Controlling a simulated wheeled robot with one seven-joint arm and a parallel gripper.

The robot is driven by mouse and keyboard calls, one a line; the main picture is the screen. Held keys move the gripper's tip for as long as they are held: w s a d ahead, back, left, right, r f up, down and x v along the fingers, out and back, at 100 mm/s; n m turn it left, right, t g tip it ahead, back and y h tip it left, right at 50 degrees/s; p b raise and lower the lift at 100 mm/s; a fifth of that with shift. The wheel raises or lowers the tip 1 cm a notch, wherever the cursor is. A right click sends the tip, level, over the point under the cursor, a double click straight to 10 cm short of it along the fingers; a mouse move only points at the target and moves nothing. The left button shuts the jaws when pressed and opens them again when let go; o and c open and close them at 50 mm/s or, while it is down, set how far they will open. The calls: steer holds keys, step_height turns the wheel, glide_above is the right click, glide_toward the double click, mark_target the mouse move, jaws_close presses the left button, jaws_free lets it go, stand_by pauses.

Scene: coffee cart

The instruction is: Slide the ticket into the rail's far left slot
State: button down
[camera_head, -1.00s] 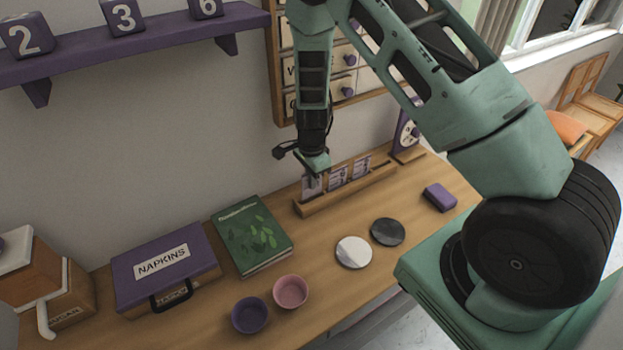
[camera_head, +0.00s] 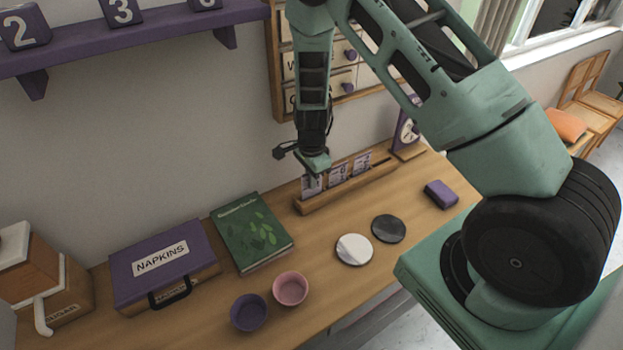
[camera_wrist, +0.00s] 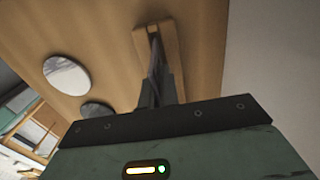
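The wooden rail (camera_head: 350,190) stands on the counter against the wall, and its end also shows in the wrist view (camera_wrist: 142,45). A white ticket (camera_head: 312,187) stands upright at the rail's left end, directly below my gripper (camera_head: 313,174). Two more printed tickets, a middle one (camera_head: 338,174) and a right one (camera_head: 362,164), stand farther right in the rail. In the wrist view my gripper's dark fingers (camera_wrist: 158,78) are close together, pinching the thin ticket edge-on over the rail. The ticket's bottom edge and the slot are hard to make out.
A white disc (camera_head: 354,250) and a dark disc (camera_head: 388,229) lie in front of the rail. A green book (camera_head: 250,232) is to the left.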

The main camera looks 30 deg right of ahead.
steer(key=shift+f, duration=0.25)
steer(key=shift+f+b, duration=0.35)
steer(key=shift+b, duration=0.1)
steer(key=shift+f, duration=0.2)
steer(key=c, duration=1.6)
jaws_free()
step_height(320, 180, up, 17)
steer(key=b, duration=0.3)
steer(key=shift+r, duration=0.2)
steer(key=shift+a, duration=0.1)
